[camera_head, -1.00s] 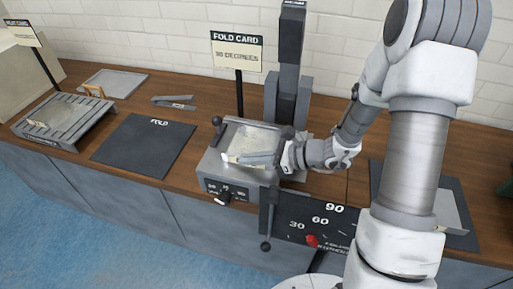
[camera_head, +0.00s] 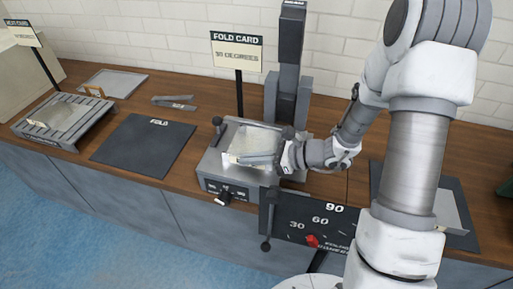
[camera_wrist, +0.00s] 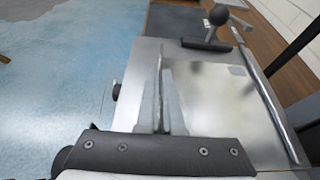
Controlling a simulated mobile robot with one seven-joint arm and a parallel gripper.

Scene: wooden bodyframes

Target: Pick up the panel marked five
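A thin pale metal panel (camera_head: 254,140) lies on the grey folding machine (camera_head: 213,172). It also shows in the wrist view (camera_wrist: 225,100) as a shiny sheet with a narrow raised edge along its left side. I cannot read a number on it. My gripper (camera_head: 250,159) reaches in from the right, low over the panel's front edge. In the wrist view my gripper's fingers (camera_wrist: 164,80) are close together, one on each side of the raised edge, and look shut on it. The fingers hide part of that edge.
A dial board (camera_head: 318,222) marked 30, 60 and 90 hangs at the counter's front. A black mat (camera_head: 145,145) marked FOLD, a slotted rack (camera_head: 58,120), a flat tray (camera_head: 113,83) and a sign (camera_head: 237,50) stand left. A handle with a dark knob (camera_wrist: 217,18) rises beside the panel.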

